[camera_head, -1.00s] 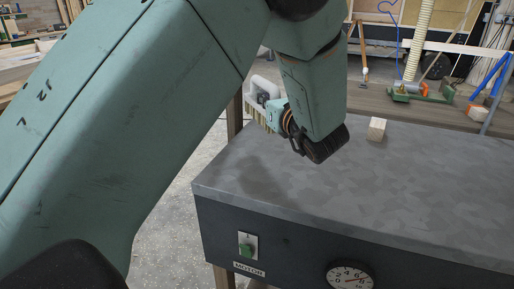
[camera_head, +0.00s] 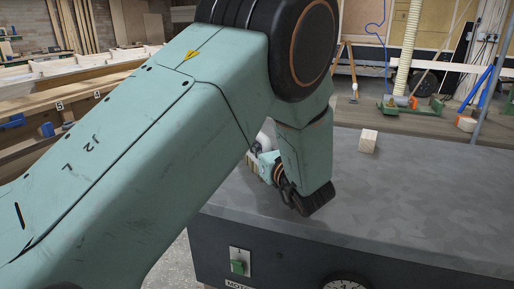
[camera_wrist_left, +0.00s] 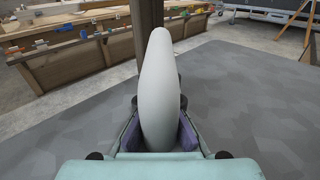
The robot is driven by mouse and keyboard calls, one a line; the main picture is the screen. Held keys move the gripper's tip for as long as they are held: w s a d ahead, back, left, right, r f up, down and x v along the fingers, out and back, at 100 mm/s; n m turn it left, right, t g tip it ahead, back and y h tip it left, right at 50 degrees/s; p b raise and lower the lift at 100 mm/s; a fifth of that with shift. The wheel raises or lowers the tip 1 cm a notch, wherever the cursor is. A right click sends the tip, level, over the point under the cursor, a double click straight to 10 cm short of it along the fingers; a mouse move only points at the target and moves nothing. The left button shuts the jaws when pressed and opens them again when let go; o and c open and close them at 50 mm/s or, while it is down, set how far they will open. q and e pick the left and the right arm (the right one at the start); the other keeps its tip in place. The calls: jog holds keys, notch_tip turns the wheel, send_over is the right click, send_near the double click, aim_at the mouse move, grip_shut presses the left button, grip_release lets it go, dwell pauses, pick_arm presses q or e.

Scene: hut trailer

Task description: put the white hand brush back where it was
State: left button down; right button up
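The white hand brush (camera_wrist_left: 160,85) stands out lengthwise between the fingers of my left gripper (camera_wrist_left: 160,118) in the left wrist view. The fingers are shut on it. In the head view the brush (camera_head: 264,142) shows only in part, with pale bristles at its lower left, and my own arm hides the rest. My left gripper (camera_head: 266,166) is beside the left edge of the grey worktop (camera_head: 420,190), low and close to its surface. Whether the brush touches the worktop cannot be told. My right gripper is in neither view.
A small wooden block (camera_head: 368,141) stands on the worktop's far side. The worktop's middle and right are clear. A green switch (camera_head: 238,267) is on its front panel. Behind is a wooden bench (camera_head: 400,118) with a green tool (camera_head: 405,106) on it.

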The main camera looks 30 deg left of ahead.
pick_arm(q)
jog(key=shift+d+f, duration=0.1)
jog(key=c, duration=1.5)
grip_release()
